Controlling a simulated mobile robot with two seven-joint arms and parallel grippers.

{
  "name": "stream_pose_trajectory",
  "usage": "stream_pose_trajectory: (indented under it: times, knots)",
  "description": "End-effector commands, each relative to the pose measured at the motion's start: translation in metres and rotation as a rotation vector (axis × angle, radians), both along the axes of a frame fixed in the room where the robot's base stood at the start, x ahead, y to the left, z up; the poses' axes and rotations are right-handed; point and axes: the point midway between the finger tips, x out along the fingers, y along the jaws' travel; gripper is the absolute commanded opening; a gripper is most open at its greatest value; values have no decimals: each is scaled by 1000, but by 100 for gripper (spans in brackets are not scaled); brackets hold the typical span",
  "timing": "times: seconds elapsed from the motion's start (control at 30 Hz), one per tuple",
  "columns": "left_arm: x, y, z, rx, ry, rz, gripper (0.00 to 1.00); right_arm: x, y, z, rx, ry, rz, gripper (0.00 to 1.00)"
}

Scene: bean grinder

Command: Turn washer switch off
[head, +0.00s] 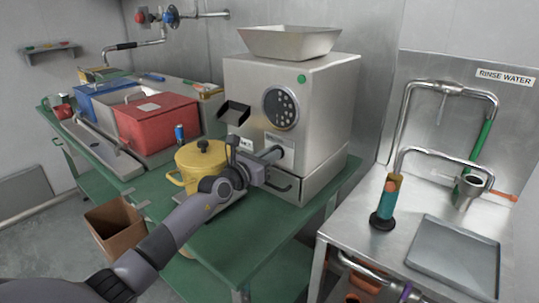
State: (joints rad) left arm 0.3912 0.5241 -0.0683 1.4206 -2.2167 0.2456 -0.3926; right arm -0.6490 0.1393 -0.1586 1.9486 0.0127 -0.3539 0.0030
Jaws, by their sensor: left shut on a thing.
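The steel bean grinder (331,105) stands at the back of the green table, with a hopper on top and a green round button on its front. My left gripper (262,163) is at its lower front, shut on what looks like a short grey lever at a dark slot; the jaws hide most of it. The steel rinse station (405,172), labelled "RINSE WATER", stands at the right. I cannot make out which part is the washer switch. My right gripper is not in view.
A yellow pot (200,160) stands beside my left wrist. Red (158,122) and blue (92,98) bins stand at the left. A cardboard box (115,225) is on the floor. A grey tray (455,252) and a green-and-orange tool (386,205) are on the rinse station.

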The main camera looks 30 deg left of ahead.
Motion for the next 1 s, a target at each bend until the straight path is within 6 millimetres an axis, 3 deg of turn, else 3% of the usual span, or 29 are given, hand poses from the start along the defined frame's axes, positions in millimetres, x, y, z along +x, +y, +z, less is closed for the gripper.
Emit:
stream_pose_trajectory:
  times: [0.47,0.5,0.53,0.57,1.0]
  knots:
    - [0,0,-1,17,1,0,0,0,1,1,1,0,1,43]
    - [0,0,-1,17,1,0,26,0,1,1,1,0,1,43]
    - [0,0,-1,17,1,0,35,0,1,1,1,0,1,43]
    - [0,0,-1,16,1,0,38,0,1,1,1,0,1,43]
    - [-9,0,-1,12,1,-1,38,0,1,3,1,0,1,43]
